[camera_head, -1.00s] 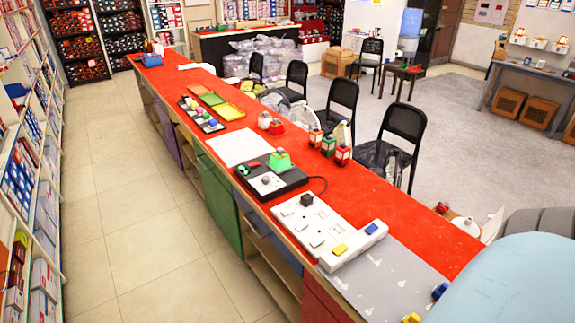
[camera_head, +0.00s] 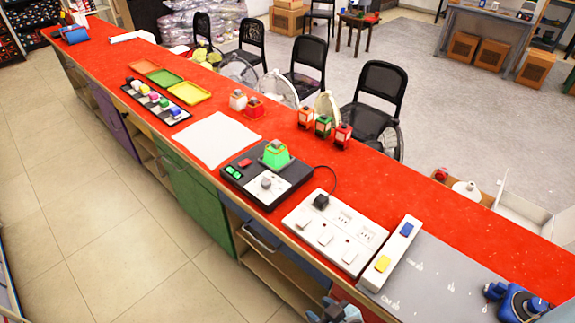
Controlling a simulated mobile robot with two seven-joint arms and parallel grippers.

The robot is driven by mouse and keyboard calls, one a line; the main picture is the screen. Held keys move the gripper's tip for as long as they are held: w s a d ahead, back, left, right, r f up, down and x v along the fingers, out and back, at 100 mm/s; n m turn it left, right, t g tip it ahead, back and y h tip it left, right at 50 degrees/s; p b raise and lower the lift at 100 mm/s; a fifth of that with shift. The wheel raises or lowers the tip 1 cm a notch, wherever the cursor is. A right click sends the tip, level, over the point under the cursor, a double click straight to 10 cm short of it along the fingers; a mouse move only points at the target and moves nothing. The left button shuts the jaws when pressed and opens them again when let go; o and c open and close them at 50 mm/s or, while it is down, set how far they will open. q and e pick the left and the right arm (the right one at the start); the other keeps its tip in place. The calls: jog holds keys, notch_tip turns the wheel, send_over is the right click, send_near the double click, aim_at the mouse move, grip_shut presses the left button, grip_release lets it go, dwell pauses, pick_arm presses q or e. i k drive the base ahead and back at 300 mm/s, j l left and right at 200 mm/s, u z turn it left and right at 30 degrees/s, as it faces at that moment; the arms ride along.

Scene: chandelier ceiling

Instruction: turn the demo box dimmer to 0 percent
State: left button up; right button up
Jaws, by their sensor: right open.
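The demo box (camera_head: 262,188) is black and sits on the red counter near the middle of the head view. Its grey dimmer knob (camera_head: 266,182) is on a white panel at the front; its pointing direction is too small to tell. A small display (camera_head: 233,172) glows green, but I cannot read it. A bright green lamp (camera_head: 275,153) stands at the back of the box. My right gripper (camera_head: 513,301), blue and dark, is open at the lower right, apart from the box. My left gripper (camera_head: 336,314) is partly cut off at the bottom edge; its jaws are unclear.
A white socket panel (camera_head: 335,231) with a plugged-in black cable stands right of the box. Beside it is a white strip (camera_head: 395,254) with yellow and blue parts. A white sheet (camera_head: 208,139) lies left of the box. Three small lanterns (camera_head: 323,126) stand behind. Chairs line the far side.

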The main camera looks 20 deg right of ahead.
aim_at(265, 183)
jog(key=i+j+z, duration=0.75)
jog(key=k+j, duration=0.05)
